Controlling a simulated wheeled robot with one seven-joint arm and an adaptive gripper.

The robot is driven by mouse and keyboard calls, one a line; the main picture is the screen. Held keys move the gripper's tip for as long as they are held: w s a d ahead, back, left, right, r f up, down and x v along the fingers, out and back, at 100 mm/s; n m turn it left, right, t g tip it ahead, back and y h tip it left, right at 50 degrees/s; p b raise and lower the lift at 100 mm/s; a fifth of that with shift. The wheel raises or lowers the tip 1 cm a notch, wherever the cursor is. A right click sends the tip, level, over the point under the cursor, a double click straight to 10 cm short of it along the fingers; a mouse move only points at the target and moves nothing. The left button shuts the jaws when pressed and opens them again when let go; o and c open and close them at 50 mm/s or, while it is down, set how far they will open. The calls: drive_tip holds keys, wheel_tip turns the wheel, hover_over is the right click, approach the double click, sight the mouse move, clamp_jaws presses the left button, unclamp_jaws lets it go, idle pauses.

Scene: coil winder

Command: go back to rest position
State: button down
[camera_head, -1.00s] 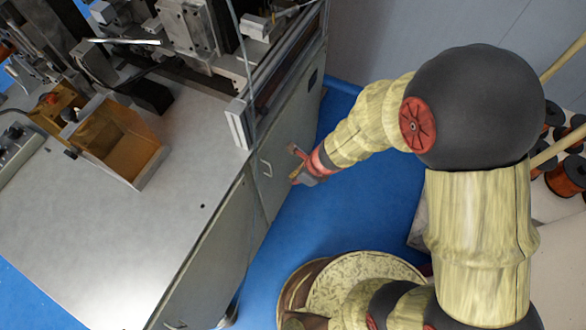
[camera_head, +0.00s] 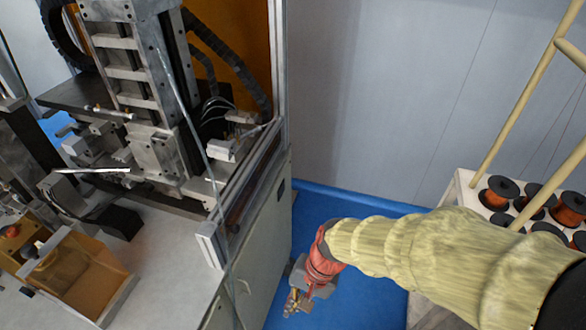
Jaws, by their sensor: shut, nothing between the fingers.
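My gripper (camera_head: 296,302) shows in the head view at the lower middle, at the end of my arm with its pale yellow sleeve. It points downward over the blue floor, to the right of the machine cabinet. Its fingers are shut and hold nothing. It appears apart from the cabinet side (camera_head: 262,240). My arm comes in from the right edge of the picture.
The coil winder (camera_head: 150,110) stands on the grey cabinet at the left, with an amber bin (camera_head: 85,275) on its top. A white table with several copper wire spools (camera_head: 499,192) is at the right. Blue floor (camera_head: 345,205) lies between, before a grey wall.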

drive_tip(key=d+r+n+t+h, duration=0.3)
drive_tip(key=d+r+t, duration=0.3)
drive_tip(key=d+r, duration=1.3)
wheel_tip(320, 180, up, 3)
drive_tip(key=shift+s+f+n+t+h, duration=0.1)
drive_tip(key=shift+s+n+t+h, duration=0.2)
drive_tip(key=shift+t+h, duration=0.1)
